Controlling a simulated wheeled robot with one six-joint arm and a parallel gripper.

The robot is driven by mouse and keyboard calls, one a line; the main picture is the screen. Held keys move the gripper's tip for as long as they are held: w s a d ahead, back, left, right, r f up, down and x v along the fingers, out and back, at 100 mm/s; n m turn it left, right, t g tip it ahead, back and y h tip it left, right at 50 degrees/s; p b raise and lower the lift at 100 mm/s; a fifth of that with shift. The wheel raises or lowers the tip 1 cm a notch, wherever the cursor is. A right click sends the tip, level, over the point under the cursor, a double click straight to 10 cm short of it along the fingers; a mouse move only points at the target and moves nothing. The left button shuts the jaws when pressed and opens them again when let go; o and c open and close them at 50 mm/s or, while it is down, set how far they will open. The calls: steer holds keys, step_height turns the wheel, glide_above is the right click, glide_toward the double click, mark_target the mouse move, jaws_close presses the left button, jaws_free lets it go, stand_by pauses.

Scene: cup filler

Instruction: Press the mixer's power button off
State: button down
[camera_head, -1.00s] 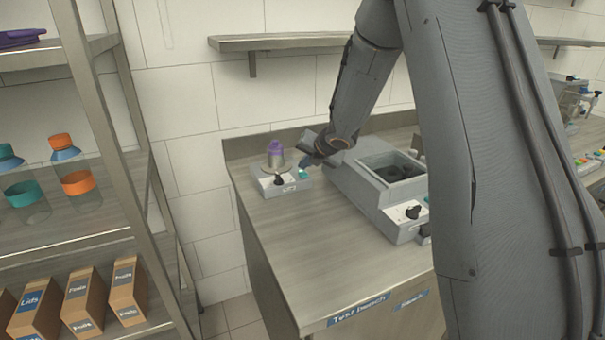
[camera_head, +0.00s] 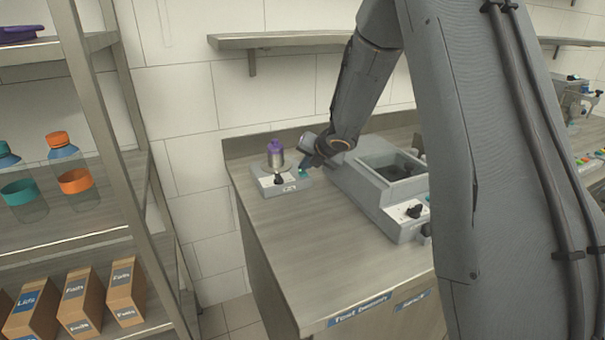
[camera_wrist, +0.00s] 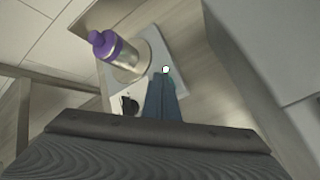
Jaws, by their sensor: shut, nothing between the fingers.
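The mixer (camera_head: 283,185) is a small white box at the back left of the counter, with a black knob on it. A bottle with a purple cap (camera_head: 276,150) stands on its round plate. In the wrist view the bottle (camera_wrist: 122,57) stands upper left of my fingers, and the mixer's box (camera_wrist: 183,62) lies beneath them. A small white button with a green rim (camera_wrist: 166,69) shows just beyond my fingertips. My gripper (camera_wrist: 162,78) is shut and empty, its tips close to the button; I cannot tell whether they touch. In the head view my gripper (camera_head: 305,163) is at the mixer's right end.
A grey machine with an open basin (camera_head: 385,190) stands right of the mixer. The counter front (camera_head: 310,270) is clear. A wall shelf (camera_head: 285,40) hangs above. A rack at left holds bottles and cartons (camera_head: 85,300).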

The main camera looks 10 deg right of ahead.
steer(key=shift+f, duration=0.25)
stand_by(0.4)
steer(key=shift+r, duration=0.2)
steer(key=shift+r+p, duration=0.45)
steer(key=shift+r, duration=0.05)
steer(key=shift+r, duration=0.1)
step_height(320, 180, up, 6)
steer(key=p, duration=0.6)
